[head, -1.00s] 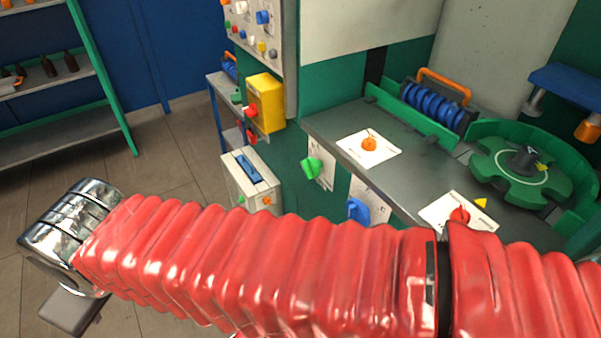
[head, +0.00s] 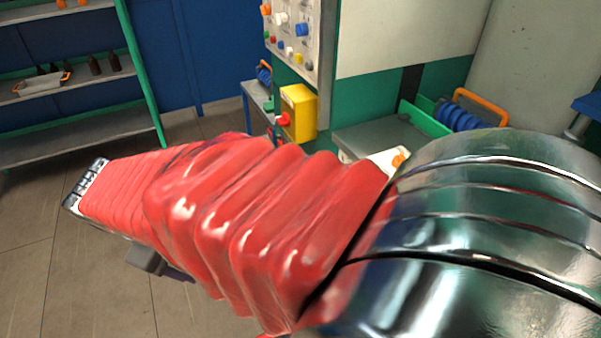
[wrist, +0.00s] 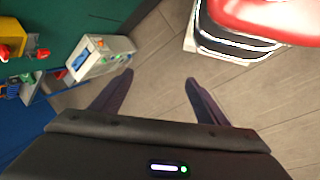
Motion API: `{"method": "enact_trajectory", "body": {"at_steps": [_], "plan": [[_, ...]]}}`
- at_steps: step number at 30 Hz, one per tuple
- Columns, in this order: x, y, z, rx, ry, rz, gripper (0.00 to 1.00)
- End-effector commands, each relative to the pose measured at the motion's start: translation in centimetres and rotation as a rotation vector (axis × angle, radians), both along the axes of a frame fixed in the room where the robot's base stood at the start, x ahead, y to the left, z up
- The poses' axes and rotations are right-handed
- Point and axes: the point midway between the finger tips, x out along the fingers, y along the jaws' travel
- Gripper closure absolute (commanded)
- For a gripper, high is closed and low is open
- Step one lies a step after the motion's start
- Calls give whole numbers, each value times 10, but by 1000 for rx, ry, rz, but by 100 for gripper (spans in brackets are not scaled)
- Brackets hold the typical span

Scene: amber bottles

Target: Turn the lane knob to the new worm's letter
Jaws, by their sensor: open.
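My gripper (wrist: 159,78) shows in the wrist view, open and empty, its two dark fingers spread over bare floor tiles. An orange knob (head: 399,156) on a white plate (head: 382,159) shows on the grey bench, partly behind my arm. I cannot tell whether it is the lane knob. No letter is readable, and the rest of the bench is hidden by my arm.
A yellow box (head: 299,113) with a red knob hangs beside the knob panel (head: 298,32). A shelf (head: 70,137) with bottles stands left. Floor is clear in between.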

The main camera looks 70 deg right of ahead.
Motion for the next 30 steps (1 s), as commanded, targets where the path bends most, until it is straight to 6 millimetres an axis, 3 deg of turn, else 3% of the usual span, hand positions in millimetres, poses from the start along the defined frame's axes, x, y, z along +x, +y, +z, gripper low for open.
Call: {"method": "enact_trajectory", "body": {"at_steps": [15, 30], "plan": [[-29, -118, -34, -231, 504, 1, 32], [-53, -220, -63, -395, 966, 77, 32]]}}
